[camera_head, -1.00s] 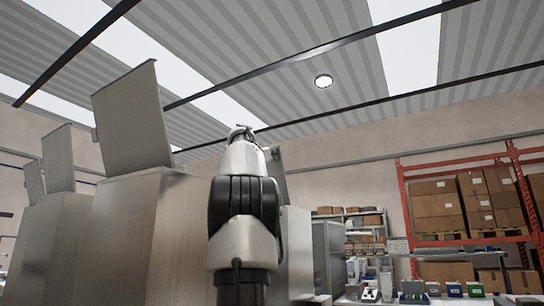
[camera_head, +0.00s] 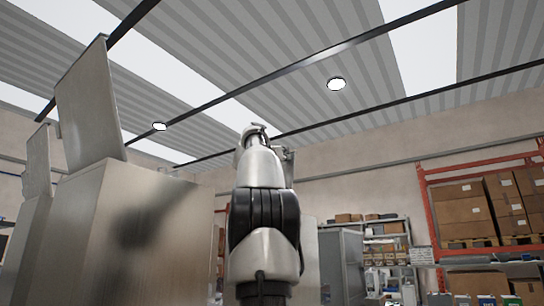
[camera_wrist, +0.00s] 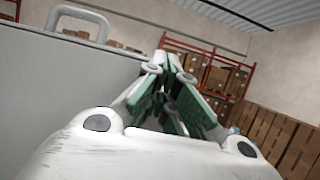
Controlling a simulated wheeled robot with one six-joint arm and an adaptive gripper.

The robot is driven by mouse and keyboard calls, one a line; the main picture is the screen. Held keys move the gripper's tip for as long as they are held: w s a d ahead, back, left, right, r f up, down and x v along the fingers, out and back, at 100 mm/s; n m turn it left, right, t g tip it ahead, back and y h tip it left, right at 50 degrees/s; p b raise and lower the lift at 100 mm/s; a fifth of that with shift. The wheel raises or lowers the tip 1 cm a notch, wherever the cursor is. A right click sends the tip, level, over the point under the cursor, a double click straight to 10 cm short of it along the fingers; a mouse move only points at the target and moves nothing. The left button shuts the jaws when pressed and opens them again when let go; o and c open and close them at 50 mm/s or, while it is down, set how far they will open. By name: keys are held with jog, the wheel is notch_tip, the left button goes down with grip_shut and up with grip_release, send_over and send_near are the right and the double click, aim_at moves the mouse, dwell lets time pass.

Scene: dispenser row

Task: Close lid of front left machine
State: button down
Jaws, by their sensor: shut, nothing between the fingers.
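A large metallic machine (camera_head: 120,230) stands at the left of the head view, with its flat lid (camera_head: 88,108) raised and tilted back. Another machine's raised lid (camera_head: 38,165) shows further left behind it. I cannot tell for certain which is the front left one. In the wrist view, my gripper (camera_wrist: 182,85) is shut and empty, with green pads on its fingers. A grey panel (camera_wrist: 70,85) with a handle (camera_wrist: 80,20) on its top edge stands left of the fingers, without visible contact. In the head view my arm hides most of the gripper.
Behind my arm are a grey cabinet (camera_head: 342,262) and shelving (camera_head: 383,250) with boxes. An orange rack (camera_head: 430,215) with cartons (camera_head: 460,210) stands at the right. The space around the fingertips looks free on the right in the wrist view.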

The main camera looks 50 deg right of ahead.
aim_at(289, 180)
jog(key=d+f+y, duration=0.1)
jog(key=d+f, duration=0.3)
jog(key=d, duration=0.4)
jog(key=w+d+f+y, duration=0.1)
jog(key=d+f, duration=0.3)
jog(key=d, duration=0.4)
jog(key=shift+w+d+y, duration=0.15)
jog(key=shift+w+y, duration=0.05)
jog(key=shift+y, duration=0.3)
jog(key=a, duration=0.4)
jog(key=a+f, duration=0.1)
jog(key=a, duration=0.3)
jog(key=s+a, duration=0.1)
jog(key=a, duration=0.3)
jog(key=shift+f, duration=0.25)
jog(key=shift+d, duration=0.1)
jog(key=shift+s, duration=0.1)
